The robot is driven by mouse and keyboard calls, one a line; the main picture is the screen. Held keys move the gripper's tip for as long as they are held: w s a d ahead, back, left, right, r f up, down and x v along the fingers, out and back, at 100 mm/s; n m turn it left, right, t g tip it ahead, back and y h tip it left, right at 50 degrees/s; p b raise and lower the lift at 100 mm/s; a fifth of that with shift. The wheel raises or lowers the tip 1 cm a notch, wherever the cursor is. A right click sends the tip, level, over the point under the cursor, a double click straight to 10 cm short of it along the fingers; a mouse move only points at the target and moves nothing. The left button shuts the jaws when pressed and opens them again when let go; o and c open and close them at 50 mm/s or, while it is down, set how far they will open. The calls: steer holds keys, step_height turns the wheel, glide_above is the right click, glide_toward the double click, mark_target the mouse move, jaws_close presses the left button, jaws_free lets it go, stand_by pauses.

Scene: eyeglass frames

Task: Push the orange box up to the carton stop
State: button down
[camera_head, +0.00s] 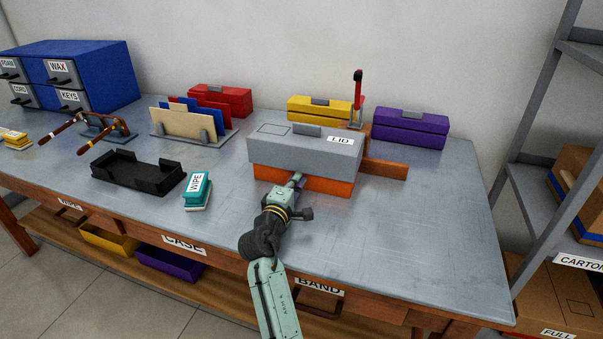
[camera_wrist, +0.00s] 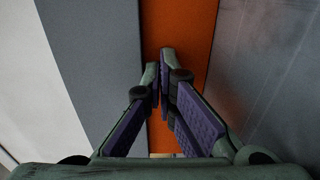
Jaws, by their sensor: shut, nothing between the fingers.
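The orange box (camera_head: 330,183) stands on the table with a grey top marked LID (camera_head: 290,150). A brown wooden bar (camera_head: 388,170), which looks like the carton stop, runs behind the box and sticks out to its right; whether they touch is hidden. My gripper (camera_head: 298,178) is shut and empty, with its tips at the near side of the orange box. In the wrist view the shut fingers (camera_wrist: 159,62) point at the orange face (camera_wrist: 185,35), beside the grey lid (camera_wrist: 90,50). I cannot tell whether the tips touch it.
Yellow (camera_head: 305,108) and purple (camera_head: 410,128) boxes stand behind, near an upright red-handled tool (camera_head: 357,88). A teal WIPE block (camera_head: 197,190) and a black tray (camera_head: 138,174) lie left. The table's right side (camera_head: 440,225) is clear.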

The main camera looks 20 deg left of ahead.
steer(key=shift+w+d, duration=0.4)
steer(key=shift+w, duration=0.2)
steer(key=shift+s+p, duration=0.45)
steer(key=shift+s, duration=0.05)
steer(key=shift+s+a+r+p, duration=0.1)
steer(key=shift+s+r+p, duration=0.05)
steer(key=shift+s, duration=0.25)
steer(key=shift+s+a+r+p, duration=0.1)
steer(key=shift+s+p, duration=0.05)
steer(key=shift+s, duration=0.3)
steer(key=shift+a, duration=0.1)
